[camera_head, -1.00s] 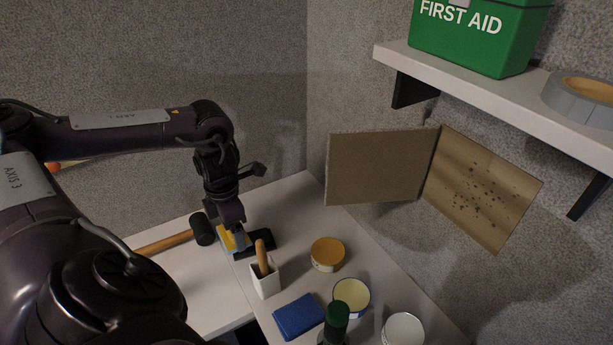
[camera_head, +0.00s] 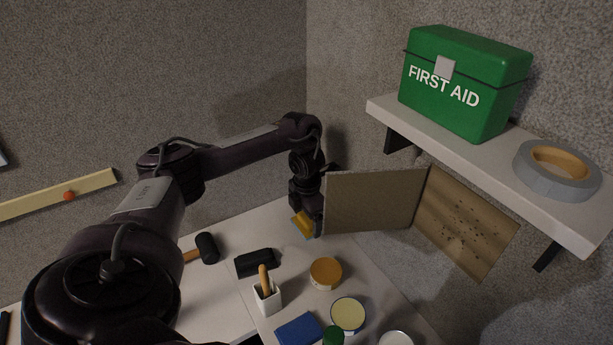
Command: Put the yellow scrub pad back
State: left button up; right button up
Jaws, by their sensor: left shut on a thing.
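The yellow scrub pad (camera_head: 302,224) is held in my left gripper (camera_head: 308,212), which is shut on it. The gripper points down in the back corner, above or at the far end of the white worktop. It is close to the left edge of a brown open panel (camera_head: 372,201), which hides part of it. I cannot tell whether the pad touches the worktop or the panel. My right gripper is not in view.
On the worktop (camera_head: 221,296) are a black block (camera_head: 256,263), a mallet (camera_head: 206,248), a white holder (camera_head: 267,299) with a wooden handle, a blue pad (camera_head: 298,331) and several round tins. A shelf (camera_head: 470,157) on the right carries a green first aid box (camera_head: 465,85) and grey tape (camera_head: 557,170).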

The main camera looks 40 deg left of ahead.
aim_at(306, 218)
pick_arm(q)
jog(key=shift+s+f, duration=0.2)
jog(key=shift+f, duration=0.95)
jog(key=shift+a+f, duration=0.1)
jog(key=shift+f, duration=0.45)
notch_tip(306, 218, down, 2)
jog(key=shift+f+p, duration=0.25)
jog(key=shift+p, duration=0.4)
jog(key=shift+c, duration=0.3)
jog(key=shift+w+f, duration=0.15)
jog(key=shift+f, duration=0.15)
jog(key=shift+c, duration=0.2)
jog(key=o, duration=0.9)
jog(key=shift+o, duration=0.5)
jog(key=shift+f, duration=0.25)
notch_tip(306, 218, up, 4)
jog(key=shift+f+b, duration=0.1)
jog(key=shift+b, duration=1.1)
notch_tip(306, 218, up, 3)
jog(key=shift+p, duration=0.95)
jog(key=shift+r, duration=0.6)
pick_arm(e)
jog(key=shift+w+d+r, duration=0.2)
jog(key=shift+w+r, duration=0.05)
